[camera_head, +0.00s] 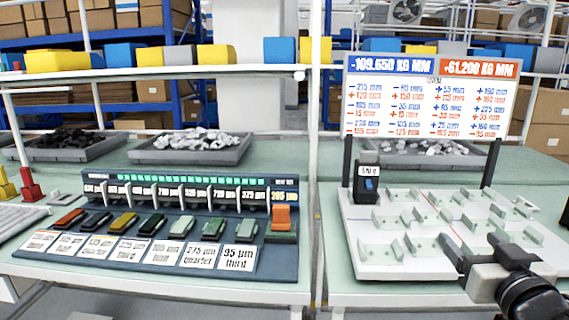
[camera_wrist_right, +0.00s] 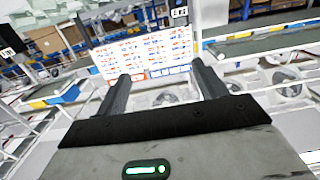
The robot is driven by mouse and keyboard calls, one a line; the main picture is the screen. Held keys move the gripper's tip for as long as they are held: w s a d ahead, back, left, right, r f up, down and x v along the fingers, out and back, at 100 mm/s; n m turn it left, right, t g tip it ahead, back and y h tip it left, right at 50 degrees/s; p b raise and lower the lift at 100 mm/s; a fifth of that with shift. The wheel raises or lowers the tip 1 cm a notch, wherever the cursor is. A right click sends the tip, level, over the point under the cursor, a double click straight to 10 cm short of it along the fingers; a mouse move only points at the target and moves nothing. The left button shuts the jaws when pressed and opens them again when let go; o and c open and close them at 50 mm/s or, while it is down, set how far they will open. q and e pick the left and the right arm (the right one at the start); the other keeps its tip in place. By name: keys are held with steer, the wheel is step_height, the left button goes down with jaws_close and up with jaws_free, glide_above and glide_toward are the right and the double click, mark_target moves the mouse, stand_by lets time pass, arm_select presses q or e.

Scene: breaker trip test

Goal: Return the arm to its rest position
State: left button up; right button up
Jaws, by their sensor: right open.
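My right gripper (camera_head: 474,246) is at the lower right of the head view, over the front right edge of the white fixture board (camera_head: 375,258). Its dark fingers are apart with nothing between them. In the right wrist view the two fingers (camera_wrist_right: 162,80) stand wide apart and empty, with the white number sign (camera_wrist_right: 150,52) beyond them. The breaker panel (camera_head: 180,262), dark blue with a row of coloured switches and white labels, stands on the left bench, well apart from the gripper. My left gripper is not in view.
A small dark switch box (camera_head: 367,185) stands at the fixture board's back left, below the sign (camera_head: 432,100). Grey trays (camera_head: 190,155) sit behind the panel. A white post (camera_head: 316,200) rises between the benches.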

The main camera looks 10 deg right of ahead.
steer(key=s+a+f+n+g+y, duration=0.1)
steer(key=a+f+n+g+y, duration=0.1)
steer(key=a+f, duration=0.5)
steer(key=s+a+f+n+g+y, duration=0.1)
steer(key=a+f, duration=0.7)
steer(key=f, duration=0.9)
steer(key=g+y, duration=0.1)
steer(key=y, duration=0.1)
steer(key=shift+s+n+g+y, duration=0.3)
steer(key=shift+n, duration=0.1)
steer(key=s+a+f+y, duration=0.1)
steer(key=s+a+f, duration=0.1)
steer(key=a, duration=0.2)
steer(key=s+a+f+n+g+y, duration=0.1)
steer(key=s+a+f, duration=0.1)
steer(key=a, duration=0.1)
steer(key=s+a+f+n, duration=0.1)
steer(key=s+a+f, duration=0.1)
steer(key=a+f, duration=0.1)
steer(key=shift+a+g+y, duration=0.4)
steer(key=shift+a, duration=0.4)
steer(key=shift+c, duration=0.3)
